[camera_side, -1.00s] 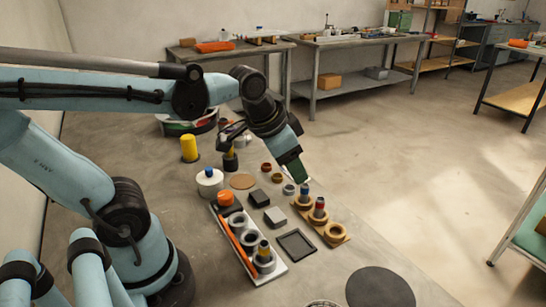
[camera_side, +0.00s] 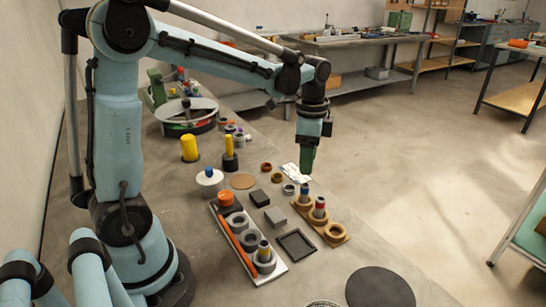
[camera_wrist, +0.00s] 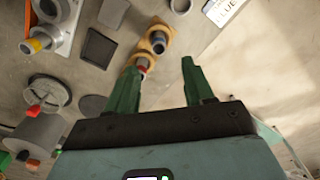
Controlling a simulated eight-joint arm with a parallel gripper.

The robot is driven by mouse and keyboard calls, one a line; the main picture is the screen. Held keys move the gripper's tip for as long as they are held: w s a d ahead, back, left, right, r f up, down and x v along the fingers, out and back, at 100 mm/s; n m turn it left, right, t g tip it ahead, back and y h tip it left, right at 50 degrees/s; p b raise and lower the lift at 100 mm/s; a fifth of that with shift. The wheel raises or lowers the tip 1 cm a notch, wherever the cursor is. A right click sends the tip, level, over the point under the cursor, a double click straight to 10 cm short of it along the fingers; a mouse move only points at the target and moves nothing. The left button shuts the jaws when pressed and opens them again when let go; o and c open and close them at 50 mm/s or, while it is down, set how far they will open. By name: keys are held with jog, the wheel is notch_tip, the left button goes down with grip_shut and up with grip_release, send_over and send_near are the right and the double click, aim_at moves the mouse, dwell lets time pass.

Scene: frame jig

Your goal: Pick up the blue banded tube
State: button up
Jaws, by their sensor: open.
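The blue banded tube (camera_side: 305,189) stands upright in the far hole of a wooden holder (camera_side: 337,240). A red banded tube (camera_side: 319,205) stands beside it, and the near ring of the holder looks empty. My gripper (camera_side: 307,172) points down above the blue banded tube's end of the holder, apart from it. In the wrist view my gripper (camera_wrist: 160,68) has its green fingers spread with nothing between them. Beyond the fingertips are the red banded tube (camera_wrist: 142,66) and a grey-topped tube (camera_wrist: 158,43), which looks like the blue banded one; its band is hard to see there.
A grey ring (camera_side: 289,189) and a white printed card (camera_side: 291,171) lie close to the holder. A white tray (camera_side: 275,274) holds a yellow banded tube (camera_side: 264,250). A black square tray (camera_side: 297,245) lies between. A dark disc (camera_side: 380,289) lies at the near end.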

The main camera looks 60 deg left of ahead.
aim_at(305, 185)
jog(key=shift+s+f, duration=0.15)
jog(key=shift+f, duration=4.35)
jog(key=shift+c, duration=0.3)
grip_shut()
